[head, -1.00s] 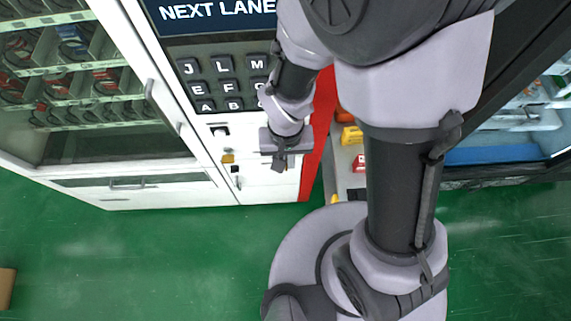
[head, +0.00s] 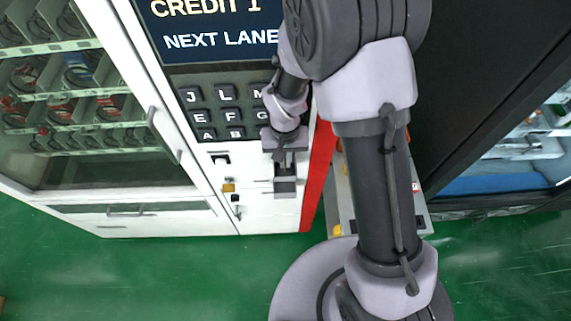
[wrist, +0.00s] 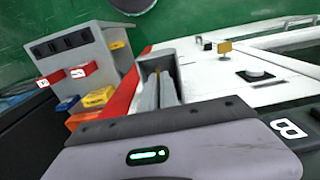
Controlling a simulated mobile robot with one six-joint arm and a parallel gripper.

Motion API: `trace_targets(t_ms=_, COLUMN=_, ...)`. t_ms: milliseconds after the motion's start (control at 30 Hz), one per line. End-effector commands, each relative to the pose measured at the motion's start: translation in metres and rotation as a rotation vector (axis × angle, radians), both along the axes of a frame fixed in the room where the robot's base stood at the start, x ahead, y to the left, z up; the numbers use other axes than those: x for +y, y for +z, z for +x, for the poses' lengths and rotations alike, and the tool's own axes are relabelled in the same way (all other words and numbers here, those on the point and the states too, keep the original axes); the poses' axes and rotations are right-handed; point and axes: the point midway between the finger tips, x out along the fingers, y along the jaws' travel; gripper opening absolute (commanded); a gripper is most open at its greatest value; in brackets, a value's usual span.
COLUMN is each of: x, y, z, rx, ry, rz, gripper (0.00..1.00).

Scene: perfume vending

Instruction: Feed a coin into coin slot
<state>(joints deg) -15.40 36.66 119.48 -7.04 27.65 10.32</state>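My gripper (head: 286,158) hangs in front of the white lower panel of the vending machine, below the keypad. A dark recess (head: 285,183) in the panel lies just below the gripper. Left of it are a black slot-like fitting (head: 220,158), a small yellow fitting (head: 228,187) and a lock-like fitting (head: 236,199); which is the coin slot is unclear. The wrist view shows the yellow fitting (wrist: 224,46) too.
The screen (head: 215,28) reads "CREDIT 1" and "NEXT LANE". The keypad (head: 222,112) is under it. A grey stand (wrist: 80,50) with red, yellow and blue boxes is beside the machine's red edge. Another dark cabinet (head: 480,100) stands right. Green floor is open in front.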

Motion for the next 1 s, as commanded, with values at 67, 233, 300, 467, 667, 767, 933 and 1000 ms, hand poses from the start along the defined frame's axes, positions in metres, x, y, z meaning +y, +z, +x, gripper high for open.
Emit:
trace_targets(t_ms=67, x=0.000, y=-0.002, z=0.002, rx=-0.001, ry=0.000, rz=0.000, gripper=0.00)
trace_targets(t_ms=233, x=0.000, y=-0.001, z=0.002, rx=-0.001, ry=0.000, rz=0.000, gripper=0.00)
trace_targets(t_ms=300, x=0.000, y=-0.001, z=0.002, rx=-0.001, ry=0.000, rz=0.000, gripper=0.00)
trace_targets(t_ms=467, x=0.000, y=-0.001, z=0.002, rx=0.000, ry=-0.001, rz=0.000, gripper=0.30)
trace_targets(t_ms=667, x=0.000, y=-0.001, z=0.002, rx=0.000, ry=-0.001, rz=0.000, gripper=0.30)
trace_targets(t_ms=767, x=0.000, y=0.000, z=0.002, rx=-0.001, ry=0.000, rz=0.000, gripper=0.30)
trace_targets(t_ms=933, x=0.000, y=0.024, z=0.003, rx=-0.004, ry=-0.002, rz=0.002, gripper=0.30)
trace_targets(t_ms=1000, x=0.000, y=0.040, z=0.003, rx=-0.005, ry=-0.001, rz=0.002, gripper=0.30)
